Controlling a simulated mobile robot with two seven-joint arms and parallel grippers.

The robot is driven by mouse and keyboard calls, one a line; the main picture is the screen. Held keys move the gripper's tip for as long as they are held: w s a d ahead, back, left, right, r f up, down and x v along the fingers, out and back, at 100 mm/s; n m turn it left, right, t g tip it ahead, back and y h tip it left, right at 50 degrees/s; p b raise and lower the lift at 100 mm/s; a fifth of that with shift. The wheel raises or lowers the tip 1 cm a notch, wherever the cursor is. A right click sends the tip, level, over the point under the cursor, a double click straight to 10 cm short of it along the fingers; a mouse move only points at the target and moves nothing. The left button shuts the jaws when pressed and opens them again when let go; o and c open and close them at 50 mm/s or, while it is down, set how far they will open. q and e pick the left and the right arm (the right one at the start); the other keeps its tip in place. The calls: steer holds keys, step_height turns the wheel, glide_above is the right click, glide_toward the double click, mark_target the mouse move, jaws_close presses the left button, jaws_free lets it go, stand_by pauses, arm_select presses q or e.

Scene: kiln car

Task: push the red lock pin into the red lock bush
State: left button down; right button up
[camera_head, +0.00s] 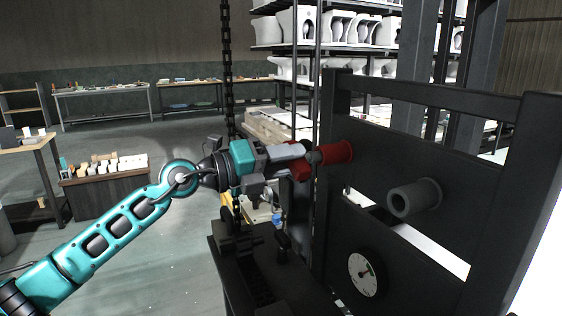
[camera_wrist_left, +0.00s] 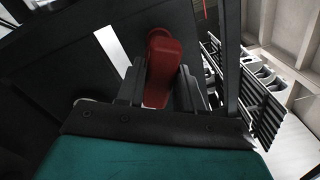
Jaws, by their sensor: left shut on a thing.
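The red lock bush (camera_head: 338,152) is a red tube that sticks out to the left from the upper part of the dark panel. My left gripper (camera_head: 297,160) is level with it, just left of its open end. It is shut on the red lock pin (camera_head: 299,170), whose red grip shows below and beyond the fingers. A grey rounded part of the pin shows at the bush's mouth; I cannot tell whether it is inside. In the left wrist view the red pin (camera_wrist_left: 160,68) stands between the two dark fingers. My right gripper is not in view.
A grey bush (camera_head: 414,200) sticks out of the same dark panel (camera_head: 455,150), lower right. A round white gauge (camera_head: 364,274) sits below. A dark chain (camera_head: 227,70) hangs behind my gripper. A dark bench-like block (camera_head: 262,275) stands below it. Open floor lies left.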

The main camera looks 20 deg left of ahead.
arm_select(q)
steer(key=shift+w+d, duration=0.45)
steer(key=shift+w, duration=0.05)
stand_by(0.6)
stand_by(0.5)
steer(key=shift+c, duration=2.4)
jaws_free()
steer(key=shift+s+a, duration=0.1)
steer(key=shift+b+v, duration=0.75)
steer(key=shift+v, duration=1.15)
steer(key=shift+s+a, duration=0.15)
steer(key=shift+s, duration=0.05)
steer(key=shift+a, duration=0.1)
